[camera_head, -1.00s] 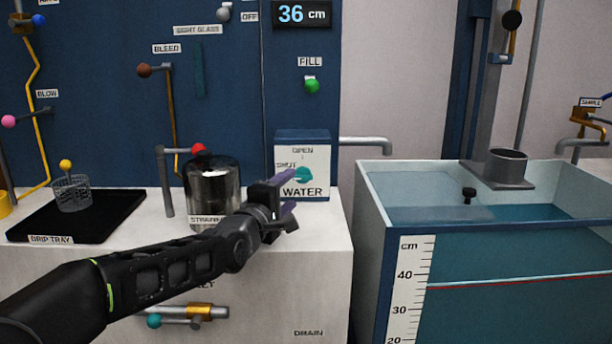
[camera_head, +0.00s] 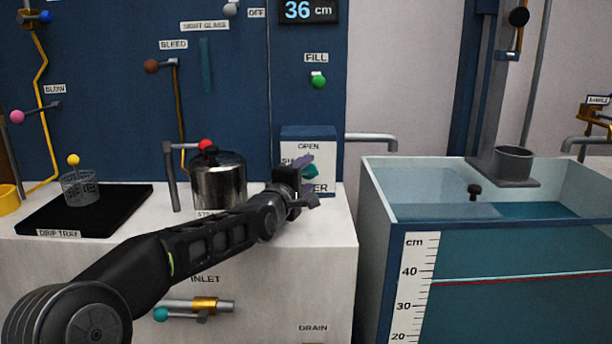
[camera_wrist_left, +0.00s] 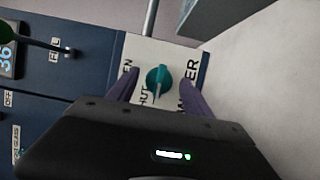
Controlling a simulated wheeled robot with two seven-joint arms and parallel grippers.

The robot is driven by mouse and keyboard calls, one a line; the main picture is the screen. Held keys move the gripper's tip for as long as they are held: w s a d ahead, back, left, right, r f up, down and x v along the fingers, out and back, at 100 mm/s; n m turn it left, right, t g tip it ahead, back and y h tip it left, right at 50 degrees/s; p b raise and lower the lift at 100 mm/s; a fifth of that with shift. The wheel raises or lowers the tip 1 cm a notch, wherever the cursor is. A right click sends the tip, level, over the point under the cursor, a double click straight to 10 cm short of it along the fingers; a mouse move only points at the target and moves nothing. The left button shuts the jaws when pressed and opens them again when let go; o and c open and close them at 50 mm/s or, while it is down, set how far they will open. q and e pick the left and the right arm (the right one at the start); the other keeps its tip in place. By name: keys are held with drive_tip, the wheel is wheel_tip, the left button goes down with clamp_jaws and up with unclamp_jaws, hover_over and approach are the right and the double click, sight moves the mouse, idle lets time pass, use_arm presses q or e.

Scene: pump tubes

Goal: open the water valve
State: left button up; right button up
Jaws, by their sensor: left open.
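The water valve is a teal knob (camera_head: 312,171) on the front of a white and blue box (camera_head: 308,133) marked OPEN, SHUT and WATER. In the left wrist view the knob (camera_wrist_left: 160,74) has a pale pointer turned toward the SHUT mark. My left gripper (camera_head: 305,182) is open in front of the box, its purple fingers partly covering the labels. In the left wrist view the fingers (camera_wrist_left: 158,94) stand on either side of the knob. I cannot tell whether they touch it. My right gripper is not in view.
A metal strainer pot (camera_head: 218,183) with a red-knobbed lever (camera_head: 205,145) stands left of the box, close behind my left arm. A drip tray (camera_head: 130,205) lies further left. A water tank (camera_head: 375,230) stands right. A green FILL knob (camera_head: 318,81) is above.

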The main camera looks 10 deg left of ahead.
use_arm(q)
clamp_jaws()
idle(0.7)
